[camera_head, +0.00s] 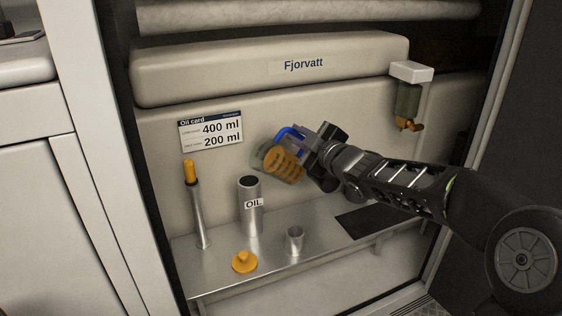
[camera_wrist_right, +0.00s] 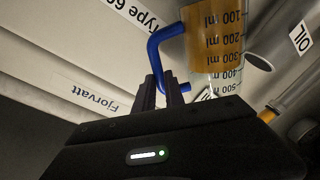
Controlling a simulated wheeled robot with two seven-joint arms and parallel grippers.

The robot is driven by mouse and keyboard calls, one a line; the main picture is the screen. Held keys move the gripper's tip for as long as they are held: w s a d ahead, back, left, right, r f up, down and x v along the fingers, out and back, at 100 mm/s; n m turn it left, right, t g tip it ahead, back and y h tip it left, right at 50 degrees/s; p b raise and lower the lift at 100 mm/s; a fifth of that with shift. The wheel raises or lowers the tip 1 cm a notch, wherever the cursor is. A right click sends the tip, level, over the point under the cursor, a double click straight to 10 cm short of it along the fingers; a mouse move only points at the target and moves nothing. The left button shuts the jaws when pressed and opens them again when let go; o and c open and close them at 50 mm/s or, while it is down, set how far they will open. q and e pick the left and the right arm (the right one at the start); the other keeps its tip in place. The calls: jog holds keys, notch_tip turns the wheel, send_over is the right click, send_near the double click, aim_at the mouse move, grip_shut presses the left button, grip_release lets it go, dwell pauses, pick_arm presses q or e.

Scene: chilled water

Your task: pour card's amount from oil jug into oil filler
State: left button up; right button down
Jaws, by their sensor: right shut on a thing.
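My right gripper (camera_head: 322,157) is shut on the blue handle of the oil jug (camera_head: 280,162), a clear jug with amber oil and a printed ml scale. The jug is held in the air, strongly tilted to the left, its mouth end near and above the oil filler (camera_head: 250,218). No stream shows. In the right wrist view, the gripper fingers (camera_wrist_right: 162,92) are at the jug's handle, and the jug (camera_wrist_right: 215,42) shows marks from 100 to 500 ml. The filler is an upright, open grey tube labelled OIL. The oil card (camera_head: 211,131) reads 400 ml and 200 ml.
An orange cap (camera_head: 244,263) lies on the metal shelf (camera_head: 216,276) before the filler. A small metal cup (camera_head: 295,241) stands to its right. An orange-topped dipstick tube (camera_head: 199,218) rises left. A dispenser (camera_head: 409,96) hangs on the wall at right.

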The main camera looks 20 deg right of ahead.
aim_at(287, 154)
jog(key=shift+a+r, duration=0.15)
dwell(0.7)
jog(key=shift+a+r+n+b, duration=0.2)
jog(key=shift+n+b, duration=0.2)
jog(key=shift+b, duration=0.15)
jog(key=shift+a+r, duration=0.1)
jog(key=shift+a, duration=0.05)
dwell(0.9)
jog(key=shift+a+r+n+b, duration=0.2)
jog(key=shift+a+n+b, duration=0.1)
jog(key=shift+n+b, duration=0.4)
jog(key=shift+s+a+r+n+b, duration=0.1)
jog(key=shift+a+r+n+b, duration=0.25)
jog(key=shift+a+n+b, duration=0.45)
dwell(4.0)
